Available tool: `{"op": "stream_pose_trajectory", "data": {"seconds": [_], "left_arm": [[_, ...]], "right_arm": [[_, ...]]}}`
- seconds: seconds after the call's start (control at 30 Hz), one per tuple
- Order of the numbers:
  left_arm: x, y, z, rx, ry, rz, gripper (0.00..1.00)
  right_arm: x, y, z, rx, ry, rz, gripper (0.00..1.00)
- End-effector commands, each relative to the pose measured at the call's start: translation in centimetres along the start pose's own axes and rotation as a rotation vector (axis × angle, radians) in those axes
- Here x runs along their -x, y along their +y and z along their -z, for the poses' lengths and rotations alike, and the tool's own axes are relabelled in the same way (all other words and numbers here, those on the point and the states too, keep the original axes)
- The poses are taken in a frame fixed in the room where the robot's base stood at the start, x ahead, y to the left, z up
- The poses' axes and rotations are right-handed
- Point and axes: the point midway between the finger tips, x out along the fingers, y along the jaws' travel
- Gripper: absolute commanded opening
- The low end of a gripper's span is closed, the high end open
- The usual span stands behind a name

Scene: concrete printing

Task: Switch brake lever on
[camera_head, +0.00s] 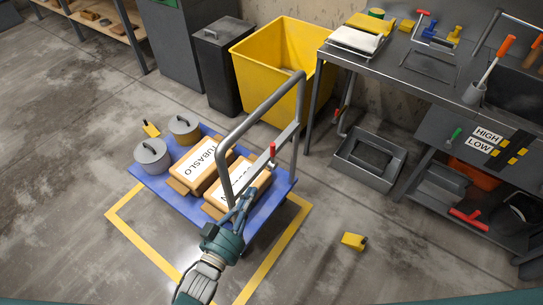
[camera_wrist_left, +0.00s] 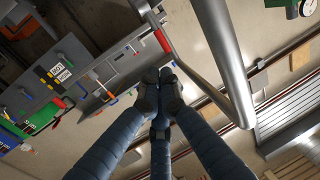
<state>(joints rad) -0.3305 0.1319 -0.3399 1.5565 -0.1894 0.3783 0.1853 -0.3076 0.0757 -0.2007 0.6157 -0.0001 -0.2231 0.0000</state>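The brake lever (camera_head: 273,152) has a red grip and sits on the crossbar of the grey push handle (camera_head: 231,141) of a blue cart (camera_head: 150,181). The lever's red grip also shows in the left wrist view (camera_wrist_left: 162,41), just beyond my fingertips. My left gripper (camera_head: 246,191) is in front of the cart handle, below and left of the lever in the head view. In the left wrist view its fingers (camera_wrist_left: 165,76) are together with nothing visible between them, and they look apart from the lever. My right gripper is not in view.
The cart carries labelled bags (camera_head: 203,168) and two lidded pots (camera_head: 152,153). It stands inside a yellow floor outline (camera_head: 278,247). A yellow bin (camera_head: 262,70) is behind it, and a workbench (camera_head: 395,67) at the right. A yellow object (camera_head: 353,241) lies on the floor.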

Motion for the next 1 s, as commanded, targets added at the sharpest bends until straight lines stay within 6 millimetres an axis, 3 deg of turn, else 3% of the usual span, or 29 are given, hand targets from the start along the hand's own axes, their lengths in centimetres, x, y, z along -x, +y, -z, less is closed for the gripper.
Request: {"op": "stream_pose_trajectory", "data": {"seconds": [0.27,0.7,1.0], "left_arm": [[-1.4,-0.1,-0.2,0.0,0.002,0.001,0.0],[-10.3,0.0,-0.4,0.001,0.002,0.001,0.0],[-13.7,0.0,-0.3,0.001,-0.002,0.001,0.0]], "right_arm": [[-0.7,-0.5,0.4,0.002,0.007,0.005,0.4],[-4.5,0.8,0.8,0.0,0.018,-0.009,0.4],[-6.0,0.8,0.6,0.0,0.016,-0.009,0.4]]}}
